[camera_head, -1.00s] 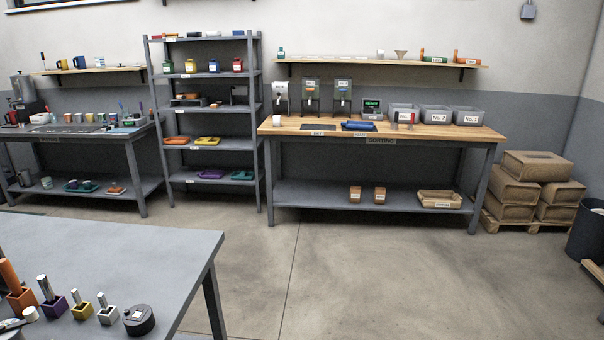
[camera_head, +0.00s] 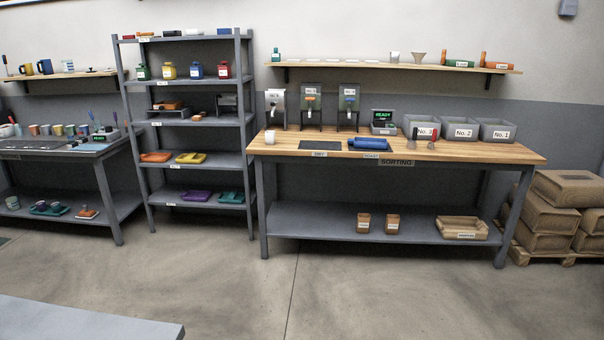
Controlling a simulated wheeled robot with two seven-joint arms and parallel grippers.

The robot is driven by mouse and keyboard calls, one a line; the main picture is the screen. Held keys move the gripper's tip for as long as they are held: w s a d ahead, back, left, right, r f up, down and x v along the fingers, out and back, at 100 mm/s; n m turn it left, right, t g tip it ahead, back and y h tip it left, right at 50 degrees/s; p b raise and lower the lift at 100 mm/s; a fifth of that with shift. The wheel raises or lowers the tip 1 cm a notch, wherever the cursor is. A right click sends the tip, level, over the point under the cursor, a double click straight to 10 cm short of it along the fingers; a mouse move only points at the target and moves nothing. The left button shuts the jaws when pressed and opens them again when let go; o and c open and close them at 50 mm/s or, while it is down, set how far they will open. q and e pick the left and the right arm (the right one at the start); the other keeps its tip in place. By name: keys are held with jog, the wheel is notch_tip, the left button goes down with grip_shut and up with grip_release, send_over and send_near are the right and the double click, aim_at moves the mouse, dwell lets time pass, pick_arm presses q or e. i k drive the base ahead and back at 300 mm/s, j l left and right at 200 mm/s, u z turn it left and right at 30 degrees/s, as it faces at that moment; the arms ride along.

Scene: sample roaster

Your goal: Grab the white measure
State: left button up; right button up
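A small white cup-shaped thing (camera_head: 270,137) stands on the left end of the wooden-topped sorting table (camera_head: 470,152). Another small white cup (camera_head: 394,57) stands on the wall shelf above. Both are too small to tell which one is the white measure. Neither of my grippers is in view.
The sorting table also holds dispensers (camera_head: 311,101), a dark mat (camera_head: 320,146), a blue thing (camera_head: 375,144) and grey numbered bins (camera_head: 460,128). A grey shelf rack (camera_head: 246,120) stands to its left. The floor in front is clear; a grey table (camera_head: 80,320) edges in at lower left.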

aim_at(269, 135)
jog(key=i, duration=1.4)
jog(key=i+u, duration=0.2)
jog(key=i, duration=0.25)
jog(key=i+l+u, duration=0.2)
jog(key=i, duration=0.25)
jog(key=i+l+z, duration=0.1)
jog(key=i+l, duration=0.15)
jog(key=i, duration=0.2)
jog(key=i+l+z, duration=0.1)
jog(key=i, duration=0.3)
jog(key=i+l, duration=0.3)
jog(key=i, duration=0.15)
jog(key=i+l+z, duration=0.15)
jog(key=i, duration=0.3)
